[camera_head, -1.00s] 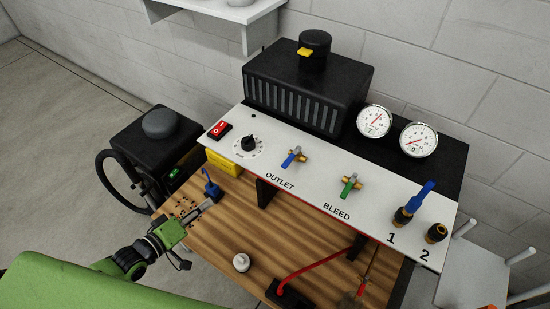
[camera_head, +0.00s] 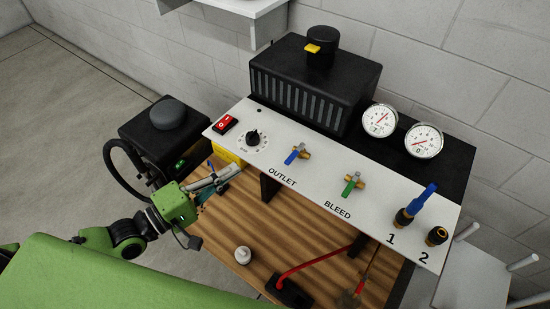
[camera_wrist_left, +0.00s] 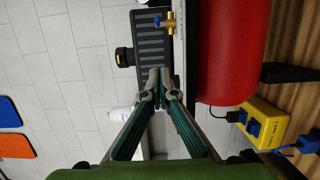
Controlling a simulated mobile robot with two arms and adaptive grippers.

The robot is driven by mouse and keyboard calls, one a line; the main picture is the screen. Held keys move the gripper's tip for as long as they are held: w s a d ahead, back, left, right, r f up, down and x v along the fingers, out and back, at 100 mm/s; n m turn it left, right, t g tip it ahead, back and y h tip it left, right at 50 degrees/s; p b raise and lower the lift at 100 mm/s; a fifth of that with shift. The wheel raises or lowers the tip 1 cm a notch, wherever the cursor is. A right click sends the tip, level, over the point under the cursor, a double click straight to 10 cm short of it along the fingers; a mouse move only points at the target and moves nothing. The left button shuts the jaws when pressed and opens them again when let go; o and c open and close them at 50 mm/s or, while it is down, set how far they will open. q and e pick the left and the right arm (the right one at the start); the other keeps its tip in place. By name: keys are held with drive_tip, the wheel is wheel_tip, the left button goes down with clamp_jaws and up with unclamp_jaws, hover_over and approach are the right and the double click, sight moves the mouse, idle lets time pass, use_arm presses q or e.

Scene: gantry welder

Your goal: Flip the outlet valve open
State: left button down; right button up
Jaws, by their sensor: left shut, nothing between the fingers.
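The outlet valve (camera_head: 297,153) has a blue handle on a brass body and sits on the white panel (camera_head: 318,184) above the word OUTLET. A blue-handled valve (camera_wrist_left: 168,20) also shows near the top of the left wrist view. My left gripper (camera_head: 232,170) is shut and empty, left of the valve and apart from it, over the bench's left end near the panel's front edge. In the left wrist view its fingertips (camera_wrist_left: 163,88) meet below the valve. My right gripper is not in view.
A green-handled bleed valve (camera_head: 353,184) sits right of the outlet valve. A dial (camera_head: 253,137) and red switch (camera_head: 225,123) are left. A red tank (camera_wrist_left: 225,50) and yellow socket box (camera_wrist_left: 262,122) show in the wrist view. A white knob (camera_head: 243,255) stands on the bench.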

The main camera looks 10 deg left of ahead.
sight(295, 154)
use_arm(q)
drive_tip(key=p+x, duration=0.1)
drive_tip(key=x, duration=0.8)
drive_tip(key=shift+w+d+r, duration=0.1)
drive_tip(key=shift+w+r, duration=0.05)
drive_tip(key=d+p, duration=0.1)
drive_tip(key=s+d, duration=0.1)
drive_tip(key=d, duration=0.1)
drive_tip(key=shift+p, duration=0.35)
drive_tip(key=shift+s+d, duration=0.25)
drive_tip(key=shift+d, duration=0.2)
